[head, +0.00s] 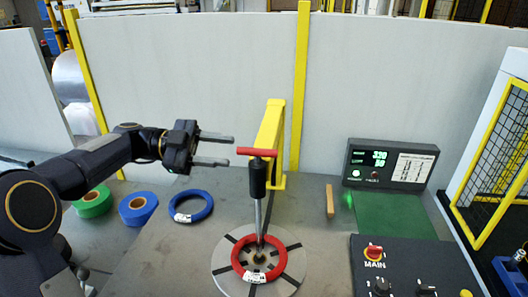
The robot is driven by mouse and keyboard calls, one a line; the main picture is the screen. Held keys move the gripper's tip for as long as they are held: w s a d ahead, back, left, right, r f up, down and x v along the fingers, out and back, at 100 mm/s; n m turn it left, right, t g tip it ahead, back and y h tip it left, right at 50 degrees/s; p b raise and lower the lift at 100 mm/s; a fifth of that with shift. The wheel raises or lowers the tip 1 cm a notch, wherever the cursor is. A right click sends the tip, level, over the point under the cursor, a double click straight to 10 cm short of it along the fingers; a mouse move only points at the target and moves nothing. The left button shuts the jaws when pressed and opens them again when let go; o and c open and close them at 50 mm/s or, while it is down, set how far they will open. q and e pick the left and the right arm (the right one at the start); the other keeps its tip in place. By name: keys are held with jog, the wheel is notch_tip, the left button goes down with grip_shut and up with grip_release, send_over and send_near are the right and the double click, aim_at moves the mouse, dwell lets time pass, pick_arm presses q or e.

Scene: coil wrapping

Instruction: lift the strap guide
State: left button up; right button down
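The strap guide appears to be the upright tool with a red crossbar handle (257,152), a black grip and a steel rod. It stands over the centre of a round grey turntable (226,259), inside a red coil (240,266) with a white label. My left gripper (231,150) is open and empty, its two fingers pointing right. The left end of the red crossbar shows just beyond the fingertips; I cannot tell whether they touch. My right gripper is out of view.
A yellow post (268,135) stands behind the tool. Blue coils (192,207) and a green roll (94,203) lie left. A wooden block (330,200), a display box (390,165) and a dark control panel (411,268) are at right. Table between turntable and panel is clear.

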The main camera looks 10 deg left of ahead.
aim_at(256, 149)
pick_arm(q)
jog(key=shift+m, duration=0.3)
jog(key=d, duration=0.2)
jog(key=d+p, duration=0.1)
jog(key=d, duration=0.2)
jog(key=d+p, duration=0.1)
jog(key=d, duration=0.1)
jog(key=shift+w+d+r, duration=0.15)
jog(key=shift+w, duration=0.1)
jog(key=shift+d+p, duration=0.3)
jog(key=shift+d, duration=0.1)
jog(key=shift+c, duration=0.4)
grip_shut()
